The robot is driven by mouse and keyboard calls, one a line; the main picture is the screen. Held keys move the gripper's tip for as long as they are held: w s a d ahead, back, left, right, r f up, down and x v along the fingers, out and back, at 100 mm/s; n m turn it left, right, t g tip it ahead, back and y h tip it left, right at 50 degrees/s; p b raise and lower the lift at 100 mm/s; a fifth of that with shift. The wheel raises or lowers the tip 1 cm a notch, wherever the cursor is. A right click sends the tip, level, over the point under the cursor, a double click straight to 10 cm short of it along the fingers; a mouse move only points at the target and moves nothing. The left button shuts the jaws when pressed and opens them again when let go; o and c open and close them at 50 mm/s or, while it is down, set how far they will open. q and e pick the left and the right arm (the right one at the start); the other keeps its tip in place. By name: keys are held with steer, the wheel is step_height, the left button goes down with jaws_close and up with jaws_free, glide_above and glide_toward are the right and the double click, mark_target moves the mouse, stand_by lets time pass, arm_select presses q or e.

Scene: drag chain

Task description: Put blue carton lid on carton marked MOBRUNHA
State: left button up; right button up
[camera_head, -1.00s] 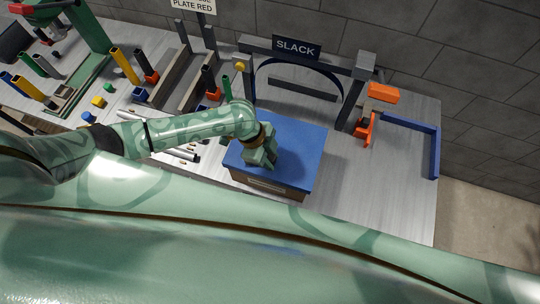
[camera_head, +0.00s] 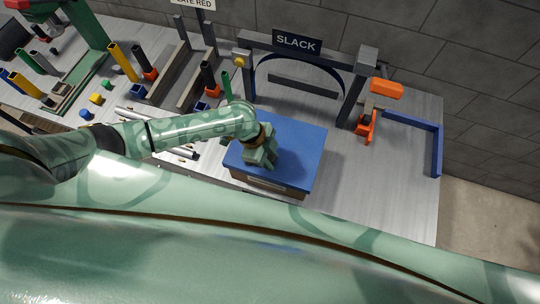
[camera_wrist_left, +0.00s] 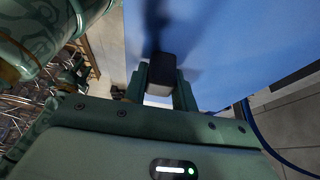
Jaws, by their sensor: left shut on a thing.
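The blue carton lid (camera_head: 300,150) lies over the top of a brown carton (camera_head: 240,179). The carton shows only as a narrow front strip with a pale label, too small to read. My left gripper (camera_head: 262,160) is over the lid, left of its middle. In the left wrist view my left gripper (camera_wrist_left: 161,88) is shut on the lid's dark, block-like handle (camera_wrist_left: 158,68), with a finger on each side. The lid's blue face (camera_wrist_left: 240,50) fills much of that view. I cannot tell whether the lid is fully seated. My right gripper is not in view.
A dark frame signed SLACK (camera_head: 297,42) stands behind the carton. An orange fixture (camera_head: 367,122) and a blue angled bar (camera_head: 436,150) are to the right. Pipes (camera_head: 150,120) and several small coloured parts lie left. The table (camera_head: 375,195) is bare at front right.

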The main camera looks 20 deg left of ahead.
arm_select(q)
steer(key=shift+f+b, duration=0.7)
steer(key=shift+f, duration=0.3)
steer(key=o, duration=1.1)
steer(key=p+v, duration=0.2)
steer(key=v, duration=1.4)
steer(key=shift+r, duration=0.2)
